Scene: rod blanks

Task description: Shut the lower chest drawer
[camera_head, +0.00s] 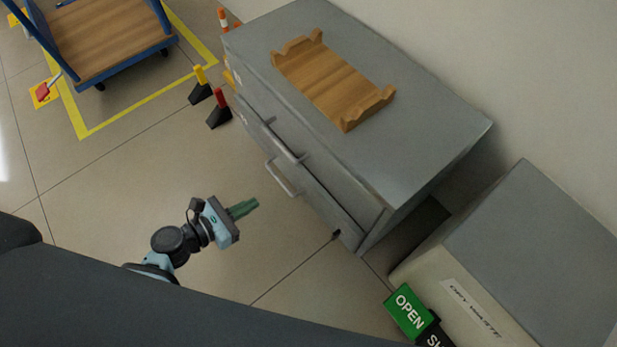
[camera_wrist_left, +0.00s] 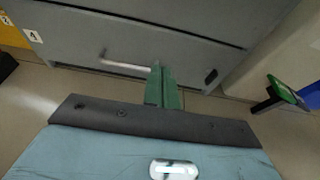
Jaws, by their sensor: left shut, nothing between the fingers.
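The grey chest (camera_head: 440,140) stands at the centre right, with its drawer fronts facing my left arm. The lower drawer (camera_head: 318,203) has a pale bar handle (camera_head: 282,178); its front appears to stand out a little from the chest, but the exact gap is hard to tell. My left gripper (camera_head: 249,207), with green fingers, is shut and empty. It is in front of the lower drawer, apart from it in the head view. In the left wrist view the fingers (camera_wrist_left: 163,82) point at the chest front, just right of a bar handle (camera_wrist_left: 125,62).
A wooden cradle (camera_head: 335,80) sits on the chest top. A grey-topped bin (camera_head: 540,250) with a green OPEN sign (camera_head: 409,309) stands at the right. Red and yellow posts stand by the chest's far end. A blue trolley (camera_head: 110,45) is at the upper left. Floor before the chest is clear.

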